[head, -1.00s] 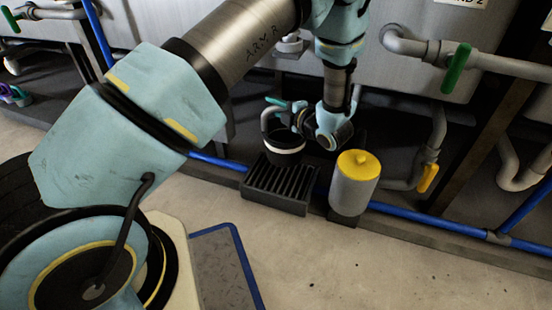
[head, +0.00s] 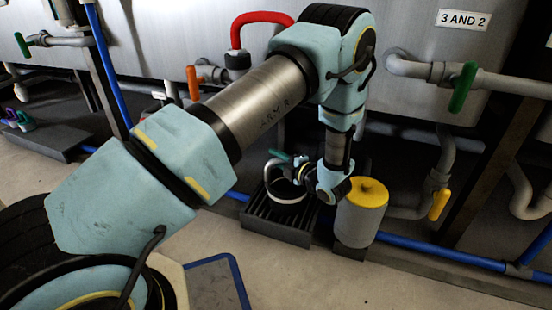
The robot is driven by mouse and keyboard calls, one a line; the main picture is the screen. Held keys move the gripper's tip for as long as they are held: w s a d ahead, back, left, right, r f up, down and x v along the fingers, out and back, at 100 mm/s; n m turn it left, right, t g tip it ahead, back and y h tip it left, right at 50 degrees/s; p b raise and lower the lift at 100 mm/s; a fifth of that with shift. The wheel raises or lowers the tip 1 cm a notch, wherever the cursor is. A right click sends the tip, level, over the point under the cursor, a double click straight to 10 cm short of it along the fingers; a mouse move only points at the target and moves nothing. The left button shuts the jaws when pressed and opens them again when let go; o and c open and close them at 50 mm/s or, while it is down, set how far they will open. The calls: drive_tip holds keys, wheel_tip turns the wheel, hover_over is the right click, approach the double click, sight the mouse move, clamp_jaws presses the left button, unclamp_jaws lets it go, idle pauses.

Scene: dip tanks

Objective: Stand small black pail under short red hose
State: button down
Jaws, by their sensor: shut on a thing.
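The small black pail (head: 287,189) has a pale band and a grey curved piece beside it. It appears over the slatted black grate (head: 268,222); I cannot tell whether it touches it. My gripper (head: 287,166) is at the pail's top, shut on it; its fingertips are small and partly hidden by my wrist. The short red hose (head: 262,17) arches from the tank front at upper centre and bends down on its left to a dark fitting. My arm hides its right end and the space below.
A grey cylinder with a yellow lid (head: 361,210) stands right of the grate, close to my wrist. Blue pipe (head: 440,255) runs low along the tanks.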

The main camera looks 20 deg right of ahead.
drive_tip(key=c, duration=0.7)
unclamp_jaws()
drive_tip(key=shift+c, duration=0.2)
drive_tip(key=p+v, duration=0.4)
drive_tip(key=v, duration=0.8)
drive_tip(key=shift+r, duration=0.1)
